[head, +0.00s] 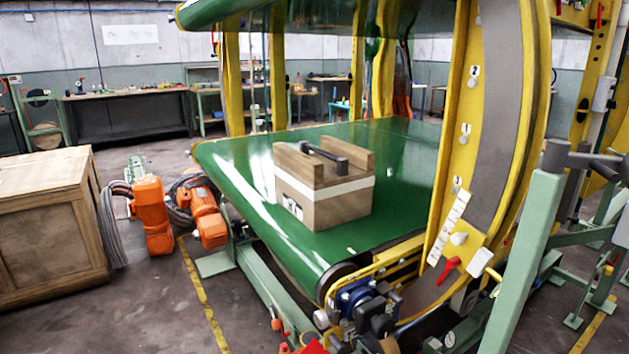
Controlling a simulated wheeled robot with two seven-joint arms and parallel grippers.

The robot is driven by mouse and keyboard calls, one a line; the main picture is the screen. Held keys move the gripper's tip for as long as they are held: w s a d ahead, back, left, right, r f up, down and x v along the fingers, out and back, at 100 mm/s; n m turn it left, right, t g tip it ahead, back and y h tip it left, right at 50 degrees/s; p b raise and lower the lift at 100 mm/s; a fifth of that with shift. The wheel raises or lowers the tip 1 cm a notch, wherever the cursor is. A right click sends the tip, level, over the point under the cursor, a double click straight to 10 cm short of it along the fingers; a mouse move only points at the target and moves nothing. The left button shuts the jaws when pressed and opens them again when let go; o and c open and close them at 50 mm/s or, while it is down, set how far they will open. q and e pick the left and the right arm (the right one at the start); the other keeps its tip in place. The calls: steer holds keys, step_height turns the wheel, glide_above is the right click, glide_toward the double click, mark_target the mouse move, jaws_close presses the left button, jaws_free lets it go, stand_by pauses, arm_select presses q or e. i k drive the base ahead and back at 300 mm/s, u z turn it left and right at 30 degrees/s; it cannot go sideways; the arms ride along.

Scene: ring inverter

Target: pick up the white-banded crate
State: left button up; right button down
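The white-banded crate (337,208) is a wooden box with a white band around its upper part. It sits upright on the green conveyor belt (400,160), near the belt's front end. A dark bar handle (326,160) lies across its top between two raised wooden sides. Dark markings show on its left face. Neither of my grippers is in the head view, and nothing is touching the crate.
A yellow ring frame (500,130) curves up right of the belt, and a green upper conveyor (240,8) hangs above. A large wooden box (45,220) and orange motors (152,215) stand at left. Green metal posts (525,250) stand at front right.

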mark_target(322, 178)
steer(key=u, duration=0.45)
steer(key=k, duration=1.1)
steer(key=u, duration=1.2)
steer(key=i, duration=2.55)
steer(key=z, duration=0.95)
steer(key=i, duration=1.4)
steer(key=z, duration=1.35)
